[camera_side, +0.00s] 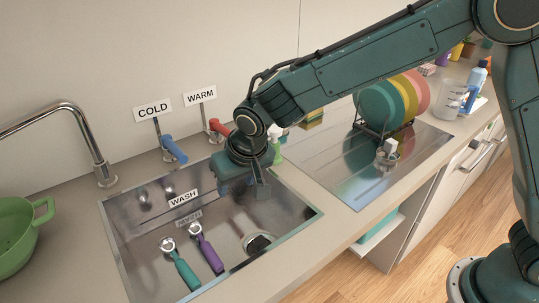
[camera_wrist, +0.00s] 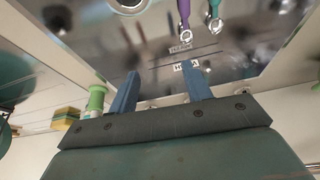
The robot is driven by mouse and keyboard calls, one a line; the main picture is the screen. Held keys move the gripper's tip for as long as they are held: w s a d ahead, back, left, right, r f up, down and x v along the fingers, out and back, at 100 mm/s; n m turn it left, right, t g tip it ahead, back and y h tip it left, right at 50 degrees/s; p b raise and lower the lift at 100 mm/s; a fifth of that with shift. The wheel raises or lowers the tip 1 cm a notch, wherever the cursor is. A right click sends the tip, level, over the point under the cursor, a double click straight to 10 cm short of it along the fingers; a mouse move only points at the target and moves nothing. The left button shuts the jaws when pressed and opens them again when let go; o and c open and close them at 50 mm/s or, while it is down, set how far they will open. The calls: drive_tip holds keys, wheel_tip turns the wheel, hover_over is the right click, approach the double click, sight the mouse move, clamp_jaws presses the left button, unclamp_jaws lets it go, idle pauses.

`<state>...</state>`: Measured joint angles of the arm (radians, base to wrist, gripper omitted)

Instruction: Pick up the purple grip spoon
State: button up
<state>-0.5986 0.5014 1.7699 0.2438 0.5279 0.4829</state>
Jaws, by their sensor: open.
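The purple grip spoon (camera_side: 209,251) lies in the sink (camera_side: 131,252), its metal end toward the back and its purple handle toward the front. In the wrist view it shows at the top edge (camera_wrist: 184,14), with part of the handle cut off. A teal-handled spoon (camera_side: 182,268) lies just left of it in the side view; in the wrist view it is on the right (camera_wrist: 214,12). My gripper (camera_side: 243,187) is above the back right of the sink, apart from both spoons. Its two blue fingers (camera_wrist: 160,84) are spread with nothing between them.
A white-rimmed item (camera_side: 258,243) lies in the sink's front right. A WASH label (camera_side: 183,198) is at the sink's back. Blue (camera_side: 173,149) and red (camera_side: 218,127) tap handles stand behind. A green colander (camera_side: 18,232) is at left; a plate rack (camera_side: 380,128) stands right.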

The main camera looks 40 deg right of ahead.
drive_tip(key=a+f, duration=0.7)
drive_tip(key=f, duration=0.2)
drive_tip(key=shift+w+a, duration=0.4)
drive_tip(key=shift+f, duration=0.15)
hover_over(206, 245)
drive_tip(key=s, duration=0.2)
drive_tip(key=shift+s+f, duration=0.2)
drive_tip(key=shift+f, duration=3.7)
drive_tip(key=shift+f, duration=0.1)
drive_tip(key=shift+x, duration=2.5)
drive_tip(key=shift+c, duration=0.4)
drive_tip(key=c, duration=1)
